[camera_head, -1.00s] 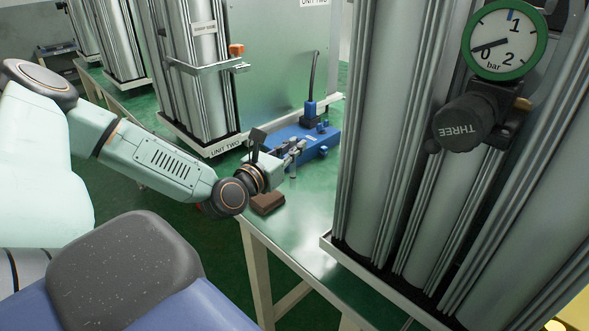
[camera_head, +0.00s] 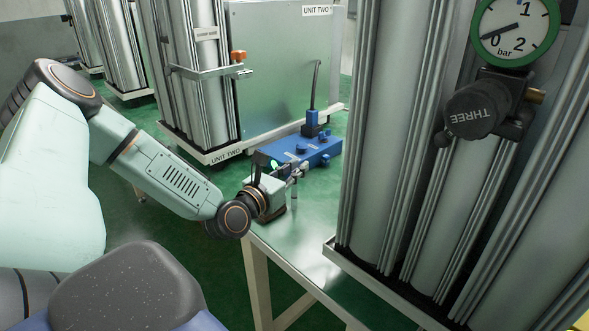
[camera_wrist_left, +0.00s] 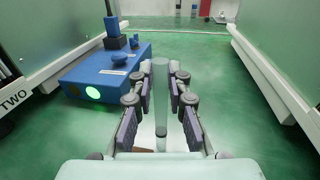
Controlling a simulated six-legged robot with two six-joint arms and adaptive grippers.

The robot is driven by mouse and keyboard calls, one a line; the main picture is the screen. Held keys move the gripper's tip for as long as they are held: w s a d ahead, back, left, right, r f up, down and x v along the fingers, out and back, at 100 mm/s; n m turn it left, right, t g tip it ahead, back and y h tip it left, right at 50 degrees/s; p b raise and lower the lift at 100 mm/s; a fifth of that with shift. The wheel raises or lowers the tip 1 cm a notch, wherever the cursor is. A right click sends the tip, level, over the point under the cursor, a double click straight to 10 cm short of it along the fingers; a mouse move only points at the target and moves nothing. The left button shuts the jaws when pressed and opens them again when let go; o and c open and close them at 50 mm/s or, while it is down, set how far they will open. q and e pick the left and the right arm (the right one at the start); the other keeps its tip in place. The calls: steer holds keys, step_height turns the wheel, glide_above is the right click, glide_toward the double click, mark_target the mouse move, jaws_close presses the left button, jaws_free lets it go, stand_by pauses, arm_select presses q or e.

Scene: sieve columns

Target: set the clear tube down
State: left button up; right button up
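The clear tube (camera_wrist_left: 159,95) stands roughly upright between the fingertips of my left gripper (camera_wrist_left: 160,92) in the wrist view, with the pads close against both sides. In the head view the left gripper (camera_head: 293,174) is over the table's near end, and the thin tube (camera_head: 294,194) shows below its fingers. I cannot tell whether the tube's foot touches the table. The blue box (camera_head: 307,149) is just beyond the gripper; its lit green face (camera_wrist_left: 93,92) shows in the wrist view. My right gripper is not in view.
The green table top (camera_head: 318,222) is bare to the right of the gripper. A rack of tall columns (camera_head: 378,130) with a gauge (camera_head: 516,32) stands at the right. Another column unit (camera_head: 195,85) stands behind. A dark brown block is mostly hidden behind my left gripper.

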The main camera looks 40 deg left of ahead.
arm_select(q)
steer(key=shift+o, duration=1.4)
steer(key=shift+s+a+r, duration=0.1)
steer(key=shift+s+r, duration=0.05)
steer(key=shift+s, duration=0.1)
steer(key=shift+w, duration=0.2)
steer(key=s+d+p, duration=0.1)
steer(key=s+p, duration=0.7)
steer(key=s, duration=0.4)
steer(key=shift+d+r+p, duration=0.15)
steer(key=shift+d+p, duration=0.05)
steer(key=shift+p, duration=0.15)
